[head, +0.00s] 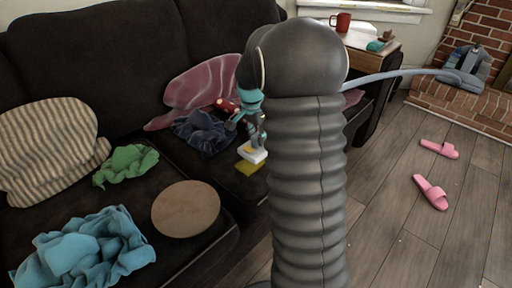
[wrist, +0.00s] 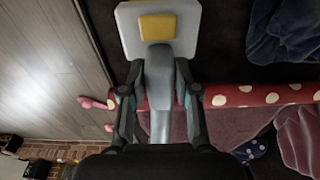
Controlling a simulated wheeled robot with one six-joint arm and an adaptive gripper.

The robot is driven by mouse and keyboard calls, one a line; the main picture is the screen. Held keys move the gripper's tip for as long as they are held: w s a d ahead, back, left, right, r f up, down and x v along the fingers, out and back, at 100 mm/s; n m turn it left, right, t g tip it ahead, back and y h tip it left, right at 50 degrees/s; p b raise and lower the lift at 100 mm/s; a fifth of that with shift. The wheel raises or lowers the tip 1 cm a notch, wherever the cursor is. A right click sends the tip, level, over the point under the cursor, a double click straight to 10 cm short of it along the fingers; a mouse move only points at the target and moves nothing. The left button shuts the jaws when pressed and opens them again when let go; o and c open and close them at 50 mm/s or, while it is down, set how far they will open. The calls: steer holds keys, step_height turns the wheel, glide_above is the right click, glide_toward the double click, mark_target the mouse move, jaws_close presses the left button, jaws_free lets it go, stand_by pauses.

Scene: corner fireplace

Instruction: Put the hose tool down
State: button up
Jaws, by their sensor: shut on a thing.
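The hose tool (wrist: 159,70) is grey, with a broad pale foot at its far end; a yellow square shows over the foot in the wrist view. My gripper (wrist: 158,92) is shut on its grey shaft. In the head view my gripper (head: 250,122) is over the dark sofa's right seat, partly hidden by my arm. The tool's pale foot (head: 252,154) is low over or touching the seat; I cannot tell which. A yellow patch (head: 249,168) shows just below it. A pale blue-grey hose (head: 400,73) runs from behind my arm to the brick hearth.
The sofa holds a round brown cushion (head: 186,208), a blue cloth (head: 82,252), a green cloth (head: 125,165), a dark blue cloth (head: 203,132) and a striped pillow (head: 50,150). Pink slippers (head: 432,192) lie on the floor. A red mug (head: 341,21) stands on the side table.

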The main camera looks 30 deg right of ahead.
mark_target(256, 146)
steer(key=shift+s+a+f, duration=0.1)
steer(key=shift+s+f, duration=0.05)
steer(key=shift+f, duration=1.95)
steer(key=shift+f, duration=0.1)
steer(key=o, duration=1)
